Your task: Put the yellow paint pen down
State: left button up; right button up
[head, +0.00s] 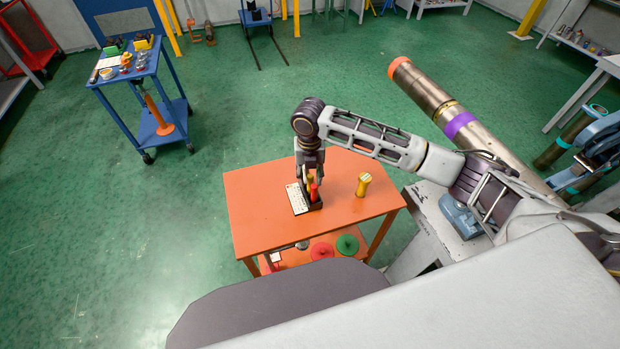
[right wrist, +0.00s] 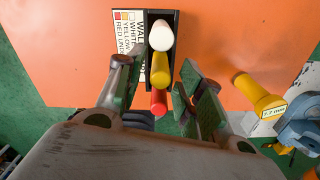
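The yellow paint pen (right wrist: 160,69) stands in a black holder (right wrist: 148,32) on the orange table, between a white pen (right wrist: 161,36) and a red pen (right wrist: 158,102). My right gripper (right wrist: 158,75) is over the holder with its fingers spread to either side of the yellow pen. A gap shows between the pen and each finger, so the gripper is open. In the head view my right gripper (head: 309,172) comes down onto the holder and hides most of the pens. My left gripper is not in view.
A printed card (right wrist: 128,35) lies beside the holder. A yellow flared piece marked 7.7 mm (right wrist: 257,95) stands to the right on the orange table (head: 262,222). A large pipe (head: 440,105) lies behind my right arm. A blue cart (head: 140,75) stands far left.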

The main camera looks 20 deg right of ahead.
notch_tip(320, 180, up, 8)
jog(key=shift+r, duration=0.2)
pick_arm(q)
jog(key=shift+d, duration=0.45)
pick_arm(e)
jog(key=shift+r, duration=0.7)
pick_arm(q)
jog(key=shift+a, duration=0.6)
pick_arm(e)
jog(key=shift+a+f, duration=0.1)
